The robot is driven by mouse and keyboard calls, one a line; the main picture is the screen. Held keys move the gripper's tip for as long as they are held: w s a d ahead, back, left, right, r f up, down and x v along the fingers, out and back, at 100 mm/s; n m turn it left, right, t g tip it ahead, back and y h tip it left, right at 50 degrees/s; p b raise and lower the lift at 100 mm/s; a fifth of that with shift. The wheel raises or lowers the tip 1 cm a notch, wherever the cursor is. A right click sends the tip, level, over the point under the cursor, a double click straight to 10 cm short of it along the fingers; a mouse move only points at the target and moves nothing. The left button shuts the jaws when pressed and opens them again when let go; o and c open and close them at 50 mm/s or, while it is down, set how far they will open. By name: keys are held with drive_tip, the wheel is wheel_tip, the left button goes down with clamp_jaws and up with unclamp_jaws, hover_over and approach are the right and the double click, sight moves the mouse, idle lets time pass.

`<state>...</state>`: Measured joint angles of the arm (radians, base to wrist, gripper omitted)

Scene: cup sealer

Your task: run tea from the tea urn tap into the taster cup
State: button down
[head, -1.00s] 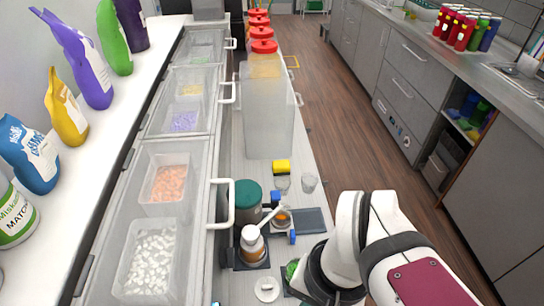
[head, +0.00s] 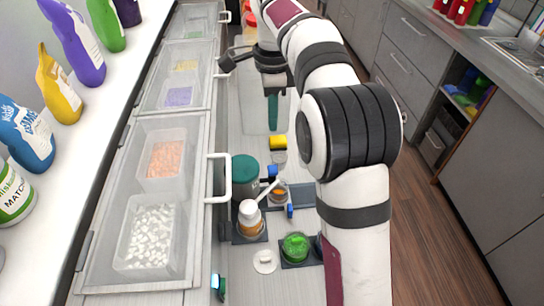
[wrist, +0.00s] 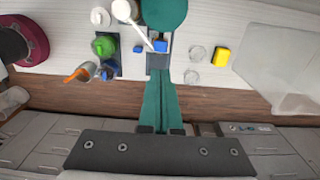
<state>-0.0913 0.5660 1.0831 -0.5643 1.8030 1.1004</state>
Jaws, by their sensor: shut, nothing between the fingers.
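The urn with a dark green round lid (head: 244,170) stands beside the long counter case; its lid also shows in the wrist view (wrist: 164,12). A blue tap piece (head: 272,170) sits at the urn's side and also shows in the wrist view (wrist: 160,46). My gripper (head: 272,128) has teal fingers, shut and empty, pointing down above the counter beyond the tap. In the wrist view, the fingertips (wrist: 159,72) overlap a dark pad.
A yellow sponge (head: 278,142) lies near the cups. A tall translucent bin (wrist: 285,65) stands beyond it. A white-topped pump bottle (head: 250,215) and a green-topped item (head: 295,248) stand nearer. My arm covers the right side of the counter.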

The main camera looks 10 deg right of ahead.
sight(273, 171)
wheel_tip(273, 171, down, 14)
idle(0.4)
wheel_tip(273, 171, down, 2)
drive_tip(key=shift+s, duration=0.1)
drive_tip(key=shift+f, duration=0.2)
drive_tip(key=shift+s, duration=0.1)
idle(4.2)
drive_tip(key=shift+r, duration=0.1)
idle(1.2)
wheel_tip(273, 171, up, 15)
drive_tip(key=shift+w, duration=0.45)
